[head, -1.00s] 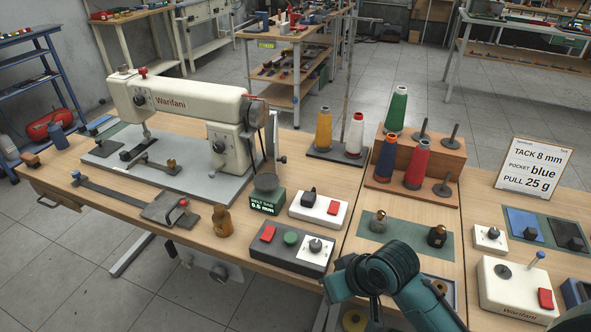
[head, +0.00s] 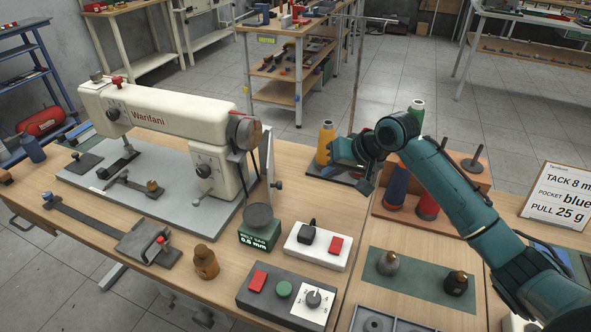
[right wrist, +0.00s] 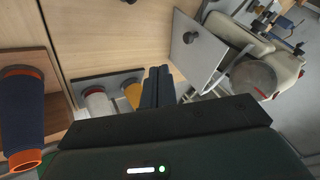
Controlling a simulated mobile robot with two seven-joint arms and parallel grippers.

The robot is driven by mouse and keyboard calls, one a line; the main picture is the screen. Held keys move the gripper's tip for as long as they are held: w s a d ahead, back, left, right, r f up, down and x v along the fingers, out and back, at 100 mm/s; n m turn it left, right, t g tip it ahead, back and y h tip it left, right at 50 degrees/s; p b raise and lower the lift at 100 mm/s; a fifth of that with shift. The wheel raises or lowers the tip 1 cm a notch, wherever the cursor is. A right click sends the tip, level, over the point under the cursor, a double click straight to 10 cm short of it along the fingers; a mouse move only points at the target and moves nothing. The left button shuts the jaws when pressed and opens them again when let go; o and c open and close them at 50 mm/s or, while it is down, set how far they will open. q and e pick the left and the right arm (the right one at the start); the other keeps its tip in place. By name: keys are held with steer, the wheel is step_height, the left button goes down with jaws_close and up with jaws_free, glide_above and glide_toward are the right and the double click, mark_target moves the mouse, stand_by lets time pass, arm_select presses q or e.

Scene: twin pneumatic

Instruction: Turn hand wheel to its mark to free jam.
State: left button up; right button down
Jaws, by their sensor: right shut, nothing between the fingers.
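The cream Warifani sewing machine (head: 160,118) stands on its grey bed plate at the left. Its round hand wheel (head: 247,133) is at the right end of the arm, with a red part beside it. In the right wrist view the hand wheel (right wrist: 264,76) appears as a grey disc at the right. My left gripper is out of view.
An upright pale plate with a knob (right wrist: 198,48) stands close to the wheel. Thread cones, one yellow (head: 326,142) and one blue (head: 396,186), stand near my right arm. The belt gauge (head: 259,232) and switch box (head: 318,246) are in front.

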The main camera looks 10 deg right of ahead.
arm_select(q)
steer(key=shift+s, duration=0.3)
arm_select(e)
steer(key=w+a+f, duration=0.5)
steer(key=a+f, duration=0.2)
steer(key=a, duration=0.1)
steer(key=shift+w+f, duration=0.15)
steer(key=shift+w, duration=0.05)
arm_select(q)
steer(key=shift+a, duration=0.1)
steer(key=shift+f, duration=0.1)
arm_select(e)
steer(key=shift+w, duration=0.1)
